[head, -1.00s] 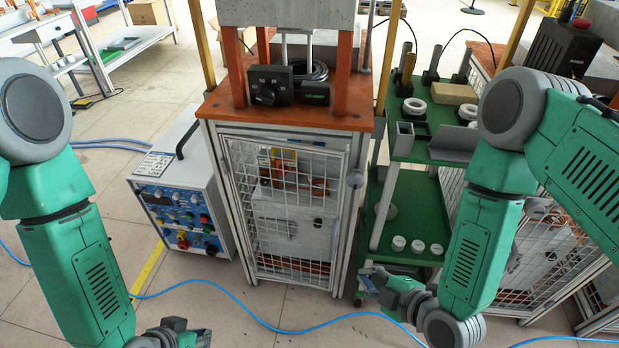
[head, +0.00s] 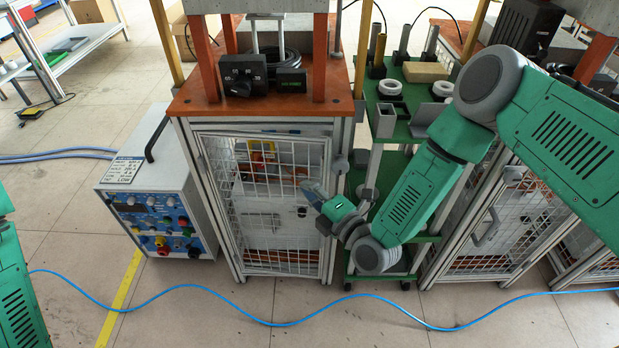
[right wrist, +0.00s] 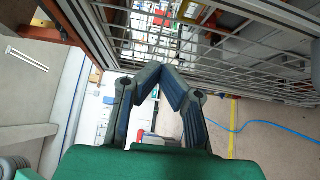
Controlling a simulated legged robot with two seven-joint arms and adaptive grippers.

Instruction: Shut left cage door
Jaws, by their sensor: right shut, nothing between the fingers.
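The left cage door (head: 268,205) is a white wire-mesh panel on the front of the cabinet under the orange-topped heater table. The mesh also shows across the top of the right wrist view (right wrist: 215,50). I cannot tell for certain how far the door stands from its frame. My right gripper (head: 311,191) is in front of the door's right part, at about mid-height. It is shut and empty, with its fingertips together in the right wrist view (right wrist: 163,76). Whether it touches the mesh is unclear. My left gripper is out of view.
A white control unit (head: 158,215) stands left of the cabinet. A green shelf cart (head: 392,130) with metal parts stands close on the right. Another mesh cage (head: 490,225) is further right. A blue cable (head: 290,323) crosses the open floor in front.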

